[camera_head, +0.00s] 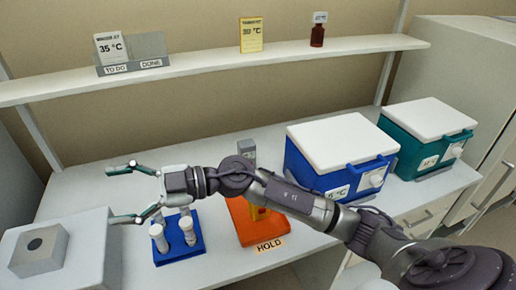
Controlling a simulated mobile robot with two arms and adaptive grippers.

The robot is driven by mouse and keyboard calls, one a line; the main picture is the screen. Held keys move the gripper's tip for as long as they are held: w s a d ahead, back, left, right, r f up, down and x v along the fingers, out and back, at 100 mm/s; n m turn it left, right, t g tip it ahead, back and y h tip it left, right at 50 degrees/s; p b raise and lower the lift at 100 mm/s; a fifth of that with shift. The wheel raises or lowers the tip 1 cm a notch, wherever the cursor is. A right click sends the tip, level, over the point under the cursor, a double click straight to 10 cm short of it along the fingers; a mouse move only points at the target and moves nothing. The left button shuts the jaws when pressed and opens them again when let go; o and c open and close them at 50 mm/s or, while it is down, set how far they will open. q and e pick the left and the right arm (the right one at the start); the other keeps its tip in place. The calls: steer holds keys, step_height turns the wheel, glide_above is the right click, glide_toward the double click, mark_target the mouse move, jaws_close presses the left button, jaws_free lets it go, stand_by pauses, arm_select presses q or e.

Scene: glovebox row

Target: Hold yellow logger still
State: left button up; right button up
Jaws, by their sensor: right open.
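My right arm crosses in front and hides much of both. A grey upright piece (247,148) shows just behind the arm; I cannot tell if it belongs to the holder. My right gripper (110,195) is open and empty, fingers pointing left, well left of the holder and apart from the yellow object. My left gripper is not in view.
A blue rack (183,250) with several white-capped tubes is below my right gripper. A grey box (38,250) stands left. Blue (340,150) and teal (428,130) coolers stand right. The shelf (200,66) holds cards, a grey tray (148,55) and a brown bottle (318,33).

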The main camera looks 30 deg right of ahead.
step_height(320, 180, down, 4)
steer(key=d+n+g+h, duration=0.1)
steer(key=d+g+h, duration=0.1)
steer(key=g+h, duration=0.15)
steer(key=m+g+h, duration=0.1)
steer(key=m+h, duration=0.7)
steer(key=h, duration=0.7)
glide_above(262, 211)
steer(key=w+d, duration=0.1)
steer(key=w, duration=0.2)
step_height(262, 211, down, 2)
step_height(262, 211, down, 12)
steer(key=p, duration=0.3)
steer(key=shift+a+f, duration=0.1)
steer(key=shift+f, duration=0.15)
steer(key=shift+f+p, duration=0.35)
steer(key=shift+f, duration=0.4)
steer(key=shift+c, duration=0.3)
steer(key=c, duration=1.3)
